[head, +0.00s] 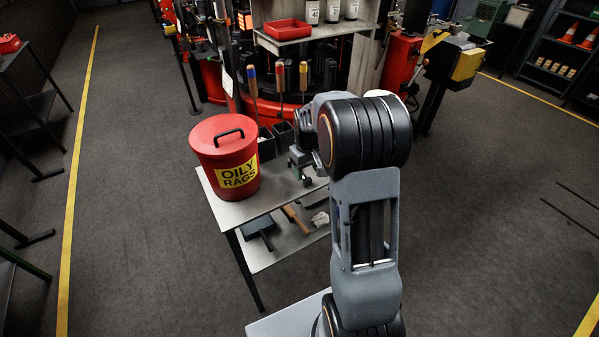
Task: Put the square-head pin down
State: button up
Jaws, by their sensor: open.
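My gripper (300,173) is small in view, low over the right part of the small grey table's top (238,210). Its fingers point down and stand apart, so it is open. I cannot make out the square-head pin; it may be hidden by my gripper and arm or be too small to see. My arm covers the table's right end.
A red oily rags bin (224,157) stands on the table's left part, close to my gripper. Black open boxes (266,146) sit behind. Tools lie on the lower shelf (263,258). Red machinery with a red tray (287,29) stands behind.

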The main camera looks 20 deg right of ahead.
aim_at(307, 179)
jog(key=shift+f+p, duration=0.35)
jog(key=shift+f, duration=2)
grip_shut()
jog(key=shift+r, duration=0.1)
